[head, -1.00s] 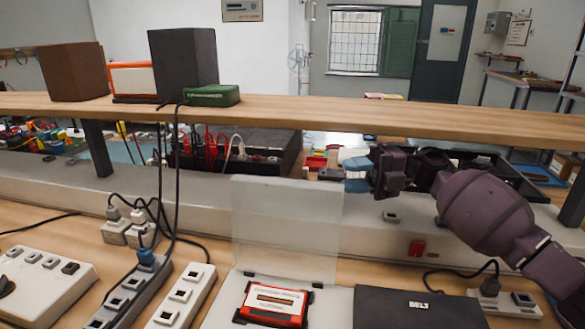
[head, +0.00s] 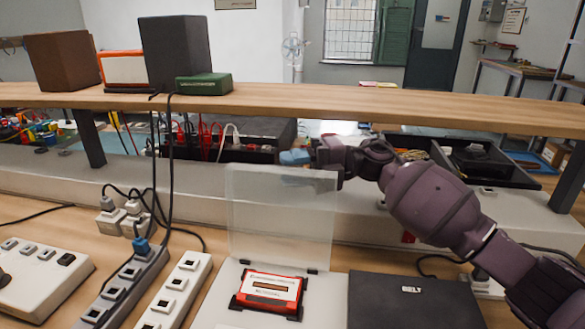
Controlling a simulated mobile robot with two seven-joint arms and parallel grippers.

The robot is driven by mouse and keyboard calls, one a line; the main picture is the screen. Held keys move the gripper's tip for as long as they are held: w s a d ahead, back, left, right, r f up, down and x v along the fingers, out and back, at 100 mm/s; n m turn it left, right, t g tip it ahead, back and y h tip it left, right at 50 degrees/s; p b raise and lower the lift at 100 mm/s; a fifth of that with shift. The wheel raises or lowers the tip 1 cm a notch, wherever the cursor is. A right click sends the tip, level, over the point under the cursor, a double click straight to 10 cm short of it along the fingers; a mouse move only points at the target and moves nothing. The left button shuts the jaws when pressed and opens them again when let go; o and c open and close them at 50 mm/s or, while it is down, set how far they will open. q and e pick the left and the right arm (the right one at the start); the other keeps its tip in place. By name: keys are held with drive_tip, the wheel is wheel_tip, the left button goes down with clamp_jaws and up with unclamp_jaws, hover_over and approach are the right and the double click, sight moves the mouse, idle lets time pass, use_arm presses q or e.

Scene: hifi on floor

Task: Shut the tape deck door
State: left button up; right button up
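The tape deck (head: 327,309) is a pale flat unit on the wooden bench at bottom center, with a red and white cassette (head: 270,289) lying in it. Its clear, frosted door (head: 280,220) stands raised, close to upright, on hinges at its lower edge behind the cassette. My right gripper (head: 295,157), with blue fingertips, is at the door's top edge near its right half and seems to be behind it. I cannot tell whether it touches the door. Its fingers are too small and overlapped to show whether they are open. My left gripper is not in view.
A dark box (head: 412,300) lies right of the deck. White power strips (head: 174,291) and cables lie to the left. A wooden shelf (head: 400,106) runs across above the bench, with dark speakers (head: 176,57) and a green box (head: 204,84) on it.

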drive_tip(key=shift+c, duration=0.2)
clamp_jaws()
